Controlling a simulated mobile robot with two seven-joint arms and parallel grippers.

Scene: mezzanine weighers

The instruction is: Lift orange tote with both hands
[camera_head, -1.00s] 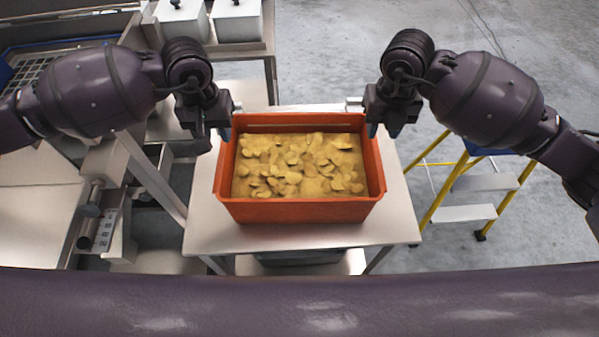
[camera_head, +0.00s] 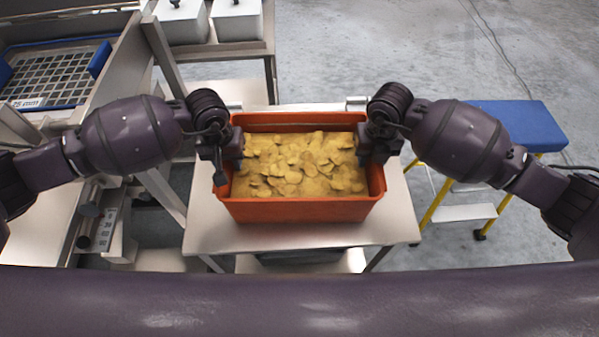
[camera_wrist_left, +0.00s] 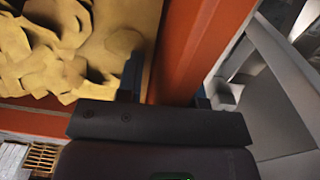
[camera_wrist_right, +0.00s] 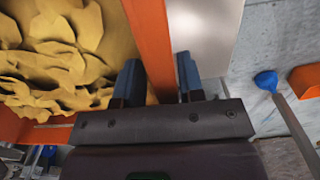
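The orange tote (camera_head: 298,211) stands on a metal table and holds a layer of yellow chip-like pieces (camera_head: 298,165). My left gripper (camera_head: 230,172) is at its left wall, pointing down. In the left wrist view the tote wall (camera_wrist_left: 195,45) runs between the two open fingers (camera_wrist_left: 165,85), one inside and one outside. My right gripper (camera_head: 377,157) is at the right wall. In the right wrist view its open fingers (camera_wrist_right: 160,82) also straddle the wall (camera_wrist_right: 148,35). I see no firm grip on either side.
The metal table (camera_head: 225,238) has bare top around the tote. A yellow-framed step stool (camera_head: 465,212) and a blue-topped surface (camera_head: 520,125) stand to the right. Metal equipment with a grid tray (camera_head: 55,75) is at left, and white containers (camera_head: 237,20) are behind.

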